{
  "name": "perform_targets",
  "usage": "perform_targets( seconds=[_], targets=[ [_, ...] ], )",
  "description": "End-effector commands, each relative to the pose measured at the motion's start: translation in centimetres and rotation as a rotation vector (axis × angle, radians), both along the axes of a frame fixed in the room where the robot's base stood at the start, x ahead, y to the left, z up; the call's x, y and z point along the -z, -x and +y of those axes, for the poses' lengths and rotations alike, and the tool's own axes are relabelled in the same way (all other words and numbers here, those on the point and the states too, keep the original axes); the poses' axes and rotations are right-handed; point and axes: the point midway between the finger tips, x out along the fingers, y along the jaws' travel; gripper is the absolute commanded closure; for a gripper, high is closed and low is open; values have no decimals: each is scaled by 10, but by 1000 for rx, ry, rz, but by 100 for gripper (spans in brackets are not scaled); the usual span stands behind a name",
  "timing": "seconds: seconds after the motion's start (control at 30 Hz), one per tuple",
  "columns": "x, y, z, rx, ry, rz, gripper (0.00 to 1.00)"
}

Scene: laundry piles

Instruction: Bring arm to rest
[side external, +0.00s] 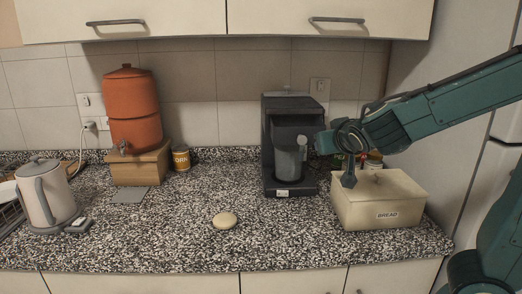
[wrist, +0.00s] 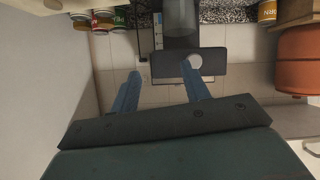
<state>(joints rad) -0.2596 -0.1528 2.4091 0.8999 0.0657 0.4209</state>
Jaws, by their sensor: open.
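My gripper (side external: 326,142) is in the air at the right of the black coffee machine (side external: 270,125), above the left end of the bread box. In the wrist view its two blue-green fingers (wrist: 160,70) stand apart with nothing between them. A grey mug (side external: 290,164) stands upright in the coffee machine. The wrist view looks upside down and shows the dark coffee machine (wrist: 212,62) beyond the fingertips, with the right finger overlapping it in the picture. My arm reaches in from the right edge of the side view.
The cream bread box (side external: 385,210) stands below my gripper, with several cans (side external: 373,160) behind it. A round bun-like object (side external: 224,220) lies on the speckled counter (side external: 165,240). A terracotta dispenser (side external: 132,105), corn can (side external: 181,158) and kettle (side external: 45,195) stand left. Cabinets (side external: 270,20) hang above.

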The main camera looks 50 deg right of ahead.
Motion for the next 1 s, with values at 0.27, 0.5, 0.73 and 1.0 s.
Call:
perform_targets(
  seconds=[0.27, 0.5, 0.73, 1.0],
  targets=[
    [21, 49, 29, -136, -230, 181, 54],
    [29, 98, 70, -344, -345, 336, 54],
    [31, 144, 105, -552, -369, 466, 54],
    [33, 167, 120, -655, -358, 532, 54]
  ],
)
